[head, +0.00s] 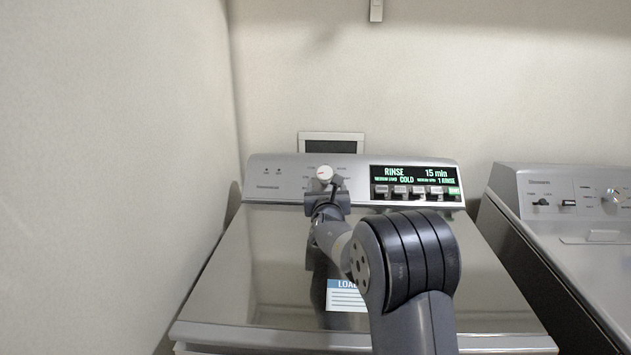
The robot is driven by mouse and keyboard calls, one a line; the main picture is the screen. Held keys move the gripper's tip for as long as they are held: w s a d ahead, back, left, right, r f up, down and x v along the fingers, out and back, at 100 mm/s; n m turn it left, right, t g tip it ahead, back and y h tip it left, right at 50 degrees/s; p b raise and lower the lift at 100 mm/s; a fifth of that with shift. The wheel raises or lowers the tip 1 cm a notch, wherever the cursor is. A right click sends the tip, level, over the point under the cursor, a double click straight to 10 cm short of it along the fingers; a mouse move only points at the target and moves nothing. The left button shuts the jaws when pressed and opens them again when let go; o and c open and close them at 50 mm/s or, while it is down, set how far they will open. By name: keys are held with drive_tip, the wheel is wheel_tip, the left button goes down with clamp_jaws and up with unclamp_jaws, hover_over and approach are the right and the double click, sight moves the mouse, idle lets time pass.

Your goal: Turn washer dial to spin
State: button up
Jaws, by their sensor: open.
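The washer (258,262) stands ahead of me with its lid closed. Its control panel (275,189) runs along the back. The round silver dial (324,172) sits left of the display, with small printed labels around it too small to read. The display (416,178) shows "RINSE", "COLD" and "15 min" in green. My gripper (326,190) is at the panel, right at or just below the dial. It is open, but its fingertips are small and partly hidden by my wrist. I cannot tell whether they touch the dial.
A second machine (570,240) with its own knobs stands close on the right. A wall (110,170) is close on the left. A label (345,297) lies on the washer lid. Several buttons (415,191) sit under the display. A small frame (331,142) is behind the panel.

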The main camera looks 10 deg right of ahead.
sight(324, 175)
drive_tip(key=shift+w+d+p, duration=0.25)
drive_tip(key=shift+w+p, duration=0.4)
drive_tip(key=shift+w, duration=1.1)
drive_tip(key=shift+w+d+p, duration=0.25)
drive_tip(key=shift+w+p, duration=0.4)
drive_tip(key=shift+w, duration=1.15)
drive_tip(key=shift+w+d+p, duration=0.25)
drive_tip(key=shift+w+p, duration=0.4)
drive_tip(key=shift+w, duration=1.1)
drive_tip(key=shift+c, duration=0.5)
drive_tip(key=c, duration=0.9)
drive_tip(key=shift+o, duration=0.2)
drive_tip(key=shift+a+r+m+h+p, duration=0.1)
drive_tip(key=shift+r+m+h+p, duration=0.25)
drive_tip(key=shift+p, duration=0.3)
drive_tip(key=m+h+p, duration=0.2)
drive_tip(key=m+p, duration=0.1)
drive_tip(key=shift+g+h, duration=0.25)
drive_tip(key=shift+g, duration=0.15)
drive_tip(key=m+h+p, duration=0.1)
drive_tip(key=m, duration=0.1)
drive_tip(key=shift+f+m+g+h+p, duration=0.1)
drive_tip(key=shift+m+g+h+p, duration=0.25)
drive_tip(key=shift+g+h, duration=0.05)
drive_tip(key=shift+f, duration=0.15)
